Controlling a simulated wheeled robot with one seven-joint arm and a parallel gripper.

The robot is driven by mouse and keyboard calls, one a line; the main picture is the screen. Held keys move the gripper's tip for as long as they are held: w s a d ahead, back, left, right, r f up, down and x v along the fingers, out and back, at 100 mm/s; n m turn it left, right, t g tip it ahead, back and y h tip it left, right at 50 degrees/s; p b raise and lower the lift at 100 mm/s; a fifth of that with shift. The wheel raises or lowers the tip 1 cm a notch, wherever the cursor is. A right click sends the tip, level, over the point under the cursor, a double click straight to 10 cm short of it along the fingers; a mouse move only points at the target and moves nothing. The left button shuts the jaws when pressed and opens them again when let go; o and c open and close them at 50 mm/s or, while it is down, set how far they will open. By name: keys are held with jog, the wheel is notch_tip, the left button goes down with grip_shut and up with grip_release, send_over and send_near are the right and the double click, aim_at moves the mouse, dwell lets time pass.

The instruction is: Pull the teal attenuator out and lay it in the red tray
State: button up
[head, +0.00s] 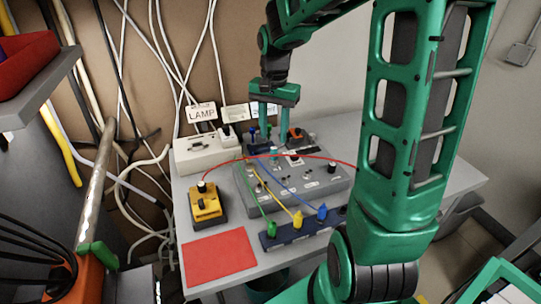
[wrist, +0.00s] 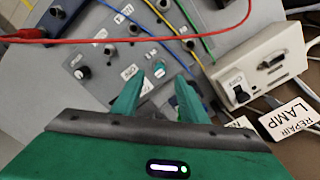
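The teal attenuator (head: 274,152) is a small teal piece standing at the back of the grey control panel (head: 310,181). It also shows in the wrist view (wrist: 158,70), just beyond and between my fingertips. My gripper (head: 268,117) is above the back of the panel with its fingers pointing down. In the wrist view my gripper (wrist: 157,92) has its two green fingers apart, with nothing held between them. The red tray (head: 220,256) lies flat and empty at the table's front left.
Red, green, yellow and blue cables cross the panel. A yellow box (head: 207,206) with a black knob stands behind the tray. A cream box (head: 205,152) stands at the back left. A dark blue strip with coloured plugs (head: 300,230) lies in front of the panel.

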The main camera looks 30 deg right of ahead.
aim_at(273, 148)
jog(key=shift+w+f, duration=0.15)
jog(key=shift+f, duration=3.65)
grip_shut()
